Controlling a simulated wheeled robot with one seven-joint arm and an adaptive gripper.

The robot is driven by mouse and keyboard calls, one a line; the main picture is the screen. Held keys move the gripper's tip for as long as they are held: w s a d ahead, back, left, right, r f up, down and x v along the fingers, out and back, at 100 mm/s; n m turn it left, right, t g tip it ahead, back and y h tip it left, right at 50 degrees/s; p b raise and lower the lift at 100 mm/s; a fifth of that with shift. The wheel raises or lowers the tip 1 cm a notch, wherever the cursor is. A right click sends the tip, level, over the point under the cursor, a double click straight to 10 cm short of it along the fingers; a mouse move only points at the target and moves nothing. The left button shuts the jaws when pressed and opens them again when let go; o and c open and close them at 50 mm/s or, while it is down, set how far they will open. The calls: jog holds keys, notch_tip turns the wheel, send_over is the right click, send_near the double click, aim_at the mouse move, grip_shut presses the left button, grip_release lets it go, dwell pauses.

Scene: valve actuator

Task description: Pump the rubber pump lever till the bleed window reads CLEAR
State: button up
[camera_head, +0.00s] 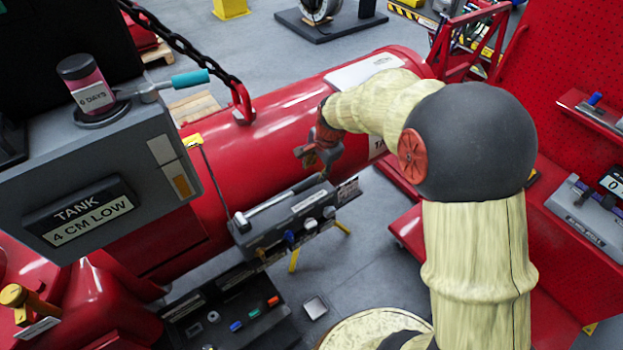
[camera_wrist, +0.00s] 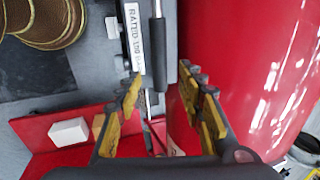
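The pump (camera_head: 280,226) is a grey block on yellow legs beside the red tank. Its lever has a bright rod (camera_head: 268,204) and a dark rubber grip (camera_head: 308,184), and slants up to the right. The same grip (camera_wrist: 158,58) shows in the wrist view, beside a label beginning "RATED 130". My gripper (camera_head: 318,155) is just beyond the grip end. In the wrist view my gripper (camera_wrist: 163,82) has its yellow-padded fingers apart, one on each side of the grip's end, with gaps. I cannot make out a bleed window or its reading.
The red tank (camera_head: 270,110) lies close behind the pump. A grey cabinet at left carries a display (camera_head: 88,220) reading "TANK 4 CM LOW", a "6 DAYS" jar (camera_head: 88,88) and a teal-handled lever (camera_head: 190,79). A dark tray of coloured parts (camera_head: 225,312) stands below the pump.

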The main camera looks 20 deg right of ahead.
aim_at(312, 181)
jog(key=x, duration=0.7)
jog(key=shift+f, duration=0.25)
jog(key=shift+c, duration=0.2)
grip_shut()
dwell(0.5)
